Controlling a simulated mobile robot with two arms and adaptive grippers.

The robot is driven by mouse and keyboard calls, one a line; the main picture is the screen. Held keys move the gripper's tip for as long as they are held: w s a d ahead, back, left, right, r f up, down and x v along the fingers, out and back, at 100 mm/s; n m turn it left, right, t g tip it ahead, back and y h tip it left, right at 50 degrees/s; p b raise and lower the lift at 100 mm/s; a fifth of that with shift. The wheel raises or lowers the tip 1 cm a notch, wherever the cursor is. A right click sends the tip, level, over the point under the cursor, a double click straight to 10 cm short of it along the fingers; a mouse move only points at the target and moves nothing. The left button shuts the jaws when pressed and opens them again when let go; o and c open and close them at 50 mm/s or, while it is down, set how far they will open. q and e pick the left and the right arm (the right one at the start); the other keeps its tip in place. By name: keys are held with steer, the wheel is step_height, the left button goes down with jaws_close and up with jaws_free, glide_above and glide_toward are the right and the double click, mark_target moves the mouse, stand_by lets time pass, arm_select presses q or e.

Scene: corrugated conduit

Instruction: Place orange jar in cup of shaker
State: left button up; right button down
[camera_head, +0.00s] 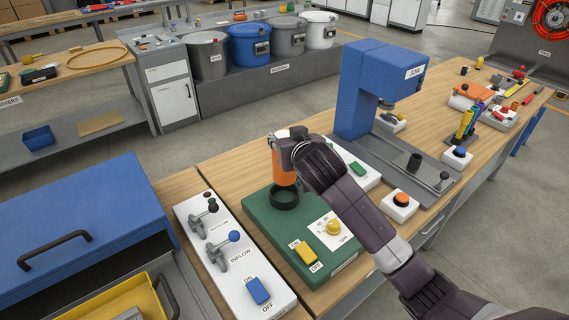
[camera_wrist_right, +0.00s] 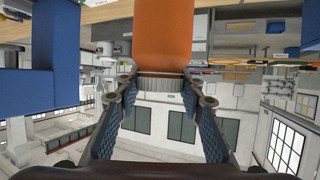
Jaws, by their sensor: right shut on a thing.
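The orange jar (camera_head: 283,172) is upright in my right gripper (camera_head: 291,146), directly above the dark round cup (camera_head: 285,201) on the green shaker (camera_head: 262,222). The jar's lower end is at the cup's rim; I cannot tell whether it is slightly inside or just above. In the right wrist view the orange jar (camera_wrist_right: 162,30) shows with its grey neck between the fingers of my right gripper (camera_wrist_right: 160,88), which is shut on it. The shaker's front has a yellow knob (camera_head: 334,227) and a yellow ON/OFF switch (camera_head: 305,252). My left gripper is not in view.
A white inflow panel (camera_head: 237,262) with two levers and a blue switch is left of the shaker. A blue press (camera_head: 365,88) stands behind right. A blue toolbox (camera_head: 75,215) is at left. Button boxes and loose tools lie along the bench's right side.

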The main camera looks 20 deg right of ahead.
steer(key=f, duration=0.8)
steer(key=shift+w+f+p, duration=0.15)
steer(key=shift+w+p, duration=0.05)
steer(key=shift+p, duration=0.15)
steer(key=shift+f, duration=0.3)
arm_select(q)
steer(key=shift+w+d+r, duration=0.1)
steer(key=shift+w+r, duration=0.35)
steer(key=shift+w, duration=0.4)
arm_select(e)
steer(key=c, duration=1.3)
jaws_free()
steer(key=shift+f, duration=0.1)
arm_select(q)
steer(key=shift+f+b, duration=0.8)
arm_select(e)
steer(key=v, duration=1.2)
steer(key=shift+a, duration=0.1)
